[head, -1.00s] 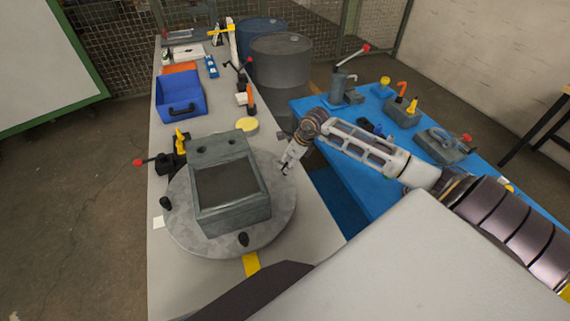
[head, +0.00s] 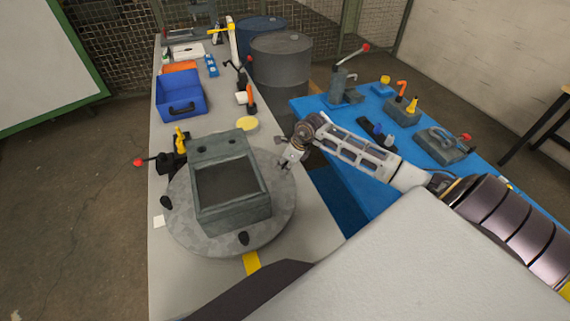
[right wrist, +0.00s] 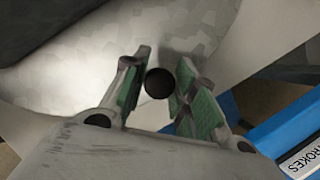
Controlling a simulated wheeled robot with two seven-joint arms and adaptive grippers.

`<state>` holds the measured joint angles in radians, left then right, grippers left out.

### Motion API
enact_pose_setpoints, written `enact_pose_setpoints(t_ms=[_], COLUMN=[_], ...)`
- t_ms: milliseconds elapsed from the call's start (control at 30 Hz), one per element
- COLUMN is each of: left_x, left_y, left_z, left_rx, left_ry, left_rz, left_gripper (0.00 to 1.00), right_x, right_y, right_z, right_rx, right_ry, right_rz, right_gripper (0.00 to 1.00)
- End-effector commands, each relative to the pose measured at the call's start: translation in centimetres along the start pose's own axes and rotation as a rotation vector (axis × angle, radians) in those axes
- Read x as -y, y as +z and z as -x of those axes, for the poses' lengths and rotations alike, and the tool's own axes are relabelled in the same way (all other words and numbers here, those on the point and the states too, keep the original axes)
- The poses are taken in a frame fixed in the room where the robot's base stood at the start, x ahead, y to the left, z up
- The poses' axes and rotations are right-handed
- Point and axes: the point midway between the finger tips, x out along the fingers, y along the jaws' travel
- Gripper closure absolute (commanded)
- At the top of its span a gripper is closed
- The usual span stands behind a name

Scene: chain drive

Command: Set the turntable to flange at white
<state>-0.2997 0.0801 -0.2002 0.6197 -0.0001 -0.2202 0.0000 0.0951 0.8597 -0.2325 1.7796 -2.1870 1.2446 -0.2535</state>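The turntable (head: 283,215) is a round grey plate on the grey bench. A grey box-shaped housing (head: 235,213) with a dark recess and two holes at its far end sits on it. Black knobs stand at its rim, at left (head: 166,203) and front (head: 243,238). A white mark (head: 158,221) lies left of the plate and a yellow mark (head: 251,264) in front. My right gripper (head: 286,163) is at the plate's right rim. In the right wrist view its fingers (right wrist: 161,88) are open on either side of a black knob (right wrist: 158,83); contact is unclear. Which side is the flange is unclear.
A black fixture with a red-tipped lever (head: 165,162) stands close to the plate's left. A yellow disc (head: 247,124) and a blue bin (head: 181,96) lie behind. A blue table (head: 345,215) with tools is at right, with a gap between.

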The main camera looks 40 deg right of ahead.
Motion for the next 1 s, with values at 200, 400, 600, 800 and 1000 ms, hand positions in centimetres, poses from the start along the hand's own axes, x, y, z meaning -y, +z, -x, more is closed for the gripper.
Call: enact_pose_setpoints(t_ms=[200, 400, 600, 800, 1000], left_x=[0.0, 0.0, 0.0, 0.0, 0.0], left_y=[0.0, 0.0, 0.1, 0.1, 0.2], left_z=[0.0, -0.1, -0.4, -1.2, -2.5], left_rx=[0.0, 0.0, 0.0, 0.0, 0.0], left_ry=[0.0, 0.0, 0.0, 0.0, 0.0], left_rz=[0.0, 0.0, 0.0, 0.0, 0.0], left_gripper=[0.6, 0.6, 0.6, 0.6, 0.6], right_x=[0.0, 0.0, 0.2, 0.7, 1.5], right_y=[0.0, 0.0, 0.2, 0.6, 1.3], right_z=[0.0, 0.0, -0.2, -0.5, -0.8], right_rx=[0.0, 0.0, -0.001, 0.0, 0.0], right_ry=[0.0, 0.001, 0.004, 0.015, 0.031], right_rz=[0.0, 0.001, 0.012, 0.039, 0.081], right_gripper=[1.0, 1.0, 1.0, 1.0, 1.0])
